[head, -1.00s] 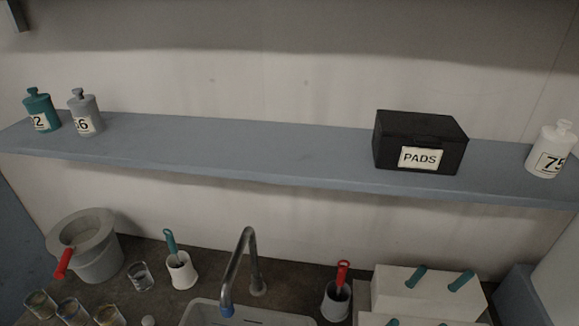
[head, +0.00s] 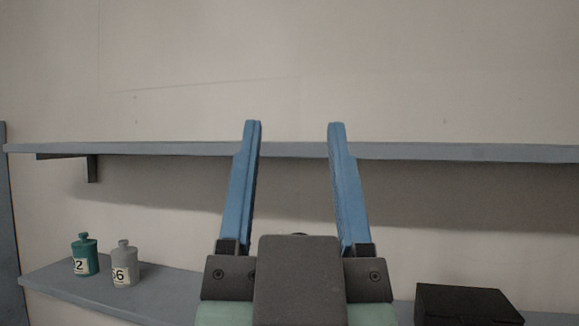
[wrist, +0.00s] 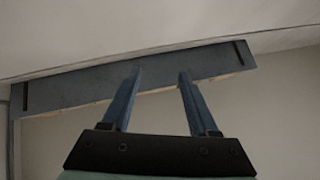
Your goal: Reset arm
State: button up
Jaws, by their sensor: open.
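My gripper (head: 294,128) stands upright in the middle of the head view, its two long blue fingers spread apart with nothing between them. Its fingertips overlap the upper shelf in that picture. In the wrist view my gripper (wrist: 161,72) also shows open and empty, with a grey-blue board, likely the upper shelf (wrist: 70,88), beyond the fingers. I cannot tell the distance between the fingertips and the shelf.
The upper shelf (head: 450,152) runs across the wall and its visible edge is bare. On the lower shelf (head: 70,286) stand a teal bottle (head: 84,256), a grey bottle (head: 124,266) and a black box (head: 465,306). My gripper hides the lower shelf's middle.

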jog(key=shift+s+a+f+t+b, duration=0.1)
jog(key=shift+s+f+t+b, duration=0.1)
jog(key=shift+s+b, duration=0.25)
jog(key=shift+s+a+f+t+b, duration=0.1)
jog(key=shift+s+t+b, duration=0.15)
jog(key=shift+b, duration=0.3)
